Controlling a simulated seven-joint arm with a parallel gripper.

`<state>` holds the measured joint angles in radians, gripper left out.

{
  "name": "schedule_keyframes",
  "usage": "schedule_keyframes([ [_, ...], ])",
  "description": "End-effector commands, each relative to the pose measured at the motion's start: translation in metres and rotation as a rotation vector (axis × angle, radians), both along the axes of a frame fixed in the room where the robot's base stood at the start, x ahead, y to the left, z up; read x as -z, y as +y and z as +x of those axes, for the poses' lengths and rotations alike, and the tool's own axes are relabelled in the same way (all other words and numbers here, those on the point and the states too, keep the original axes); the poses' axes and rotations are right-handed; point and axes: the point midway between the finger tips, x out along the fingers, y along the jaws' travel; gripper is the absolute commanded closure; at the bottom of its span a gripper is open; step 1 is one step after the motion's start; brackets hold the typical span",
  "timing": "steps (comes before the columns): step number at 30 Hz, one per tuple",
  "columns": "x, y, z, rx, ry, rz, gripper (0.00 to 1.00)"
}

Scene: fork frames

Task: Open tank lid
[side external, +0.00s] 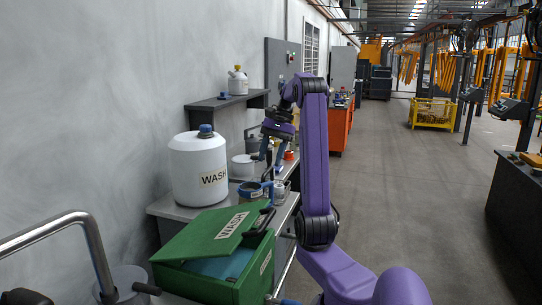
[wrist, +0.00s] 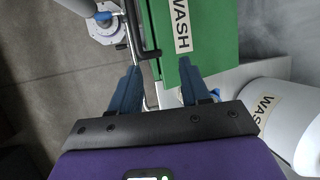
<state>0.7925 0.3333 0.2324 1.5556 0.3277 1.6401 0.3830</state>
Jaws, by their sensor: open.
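The green tank (side external: 255,280) stands at the front of the side view. Its green lid (side external: 205,232), labelled WASH, sits tilted, with a teal area showing under its near edge. A dark handle (side external: 266,220) is at the lid's right side. In the wrist view the green lid (wrist: 205,40) lies beyond the fingertips, with a black handle (wrist: 137,35) along its left edge. My gripper (side external: 268,162) is open and empty above the bench, behind the tank in the side view. Its two fingers (wrist: 158,66) are spread in the wrist view, and I see no contact with the lid.
A white WASH container (side external: 197,172) with a blue cap stands on the bench behind the tank. Small jars (side external: 250,192) stand near it. A curved metal pipe (side external: 55,237) is at front left. A shelf (side external: 222,103) holds a white bottle (side external: 238,82).

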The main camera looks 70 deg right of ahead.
Motion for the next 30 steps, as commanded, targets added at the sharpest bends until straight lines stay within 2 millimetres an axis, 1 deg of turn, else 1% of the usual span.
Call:
schedule_keyframes([
  [13,0.000,0.000,0.000,0.000,0.000,0.000,0.54],
  [14,0.000,0.000,0.000,0.000,0.000,0.000,0.63],
  [15,0.000,0.000,0.001,-0.004,0.001,0.000,0.76],
  [17,0.002,0.004,0.004,-0.022,0.004,0.001,0.96],
  [18,0.004,0.008,0.008,-0.044,0.009,0.002,1.00],
  [20,0.010,0.018,0.017,-0.096,0.020,0.002,1.00],
  [23,0.023,0.046,0.036,-0.228,0.048,0.004,1.00],
  [24,0.029,0.059,0.044,-0.292,0.061,0.003,1.00],
  [26,0.039,0.080,0.054,-0.392,0.082,0.001,1.00],
  [27,0.045,0.095,0.060,-0.457,0.095,0.000,1.00],
  [29,0.054,0.116,0.066,-0.557,0.116,-0.007,1.00],
  [30,0.060,0.130,0.070,-0.623,0.129,-0.010,1.00],
])
